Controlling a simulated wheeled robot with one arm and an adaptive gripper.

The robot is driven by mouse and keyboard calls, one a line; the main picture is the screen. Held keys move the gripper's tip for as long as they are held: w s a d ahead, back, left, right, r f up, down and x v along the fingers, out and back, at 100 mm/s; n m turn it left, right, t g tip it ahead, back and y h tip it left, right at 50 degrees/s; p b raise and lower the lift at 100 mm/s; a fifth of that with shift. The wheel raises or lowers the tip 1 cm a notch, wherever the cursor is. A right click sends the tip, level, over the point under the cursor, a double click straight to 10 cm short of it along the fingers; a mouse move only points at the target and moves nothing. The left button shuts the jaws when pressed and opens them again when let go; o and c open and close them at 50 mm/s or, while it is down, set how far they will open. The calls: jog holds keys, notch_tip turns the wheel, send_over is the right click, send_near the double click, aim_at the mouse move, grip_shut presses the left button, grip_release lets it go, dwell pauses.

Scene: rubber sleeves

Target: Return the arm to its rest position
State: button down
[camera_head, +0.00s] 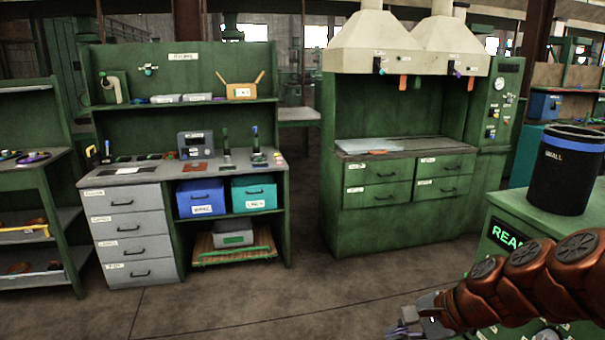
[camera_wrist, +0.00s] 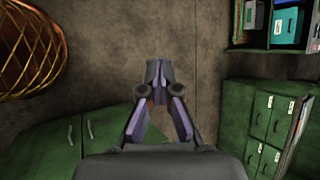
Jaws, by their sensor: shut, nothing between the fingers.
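My arm (camera_head: 530,282), in copper-brown ribbed sleeves, reaches in from the right edge of the head view. My gripper (camera_head: 408,326) is at its end, low in the picture, above the floor and left of the green cabinet with the lit sign. In the wrist view my gripper (camera_wrist: 160,72) has its fingertips together with nothing between them. Bare floor shows beyond the tips. The gripper touches nothing that I can see.
A hooded green station (camera_head: 398,215) and a workbench (camera_head: 135,180) stand behind. The floor (camera_head: 250,305) between is clear.

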jog(key=s+a+n+g+h+p, duration=0.15)
jog(key=s+a+n+g, duration=0.25)
jog(key=s+n, duration=0.6)
jog(key=s+d+n+g+h, duration=0.1)
jog(key=s+d+n+h, duration=0.1)
jog(key=s, duration=0.5)
jog(key=s+d+n+g+h, duration=0.1)
jog(key=s+d+n+h, duration=0.1)
jog(key=s, duration=0.5)
jog(key=shift+f+h+p, duration=0.4)
jog(key=shift+h+p, duration=0.05)
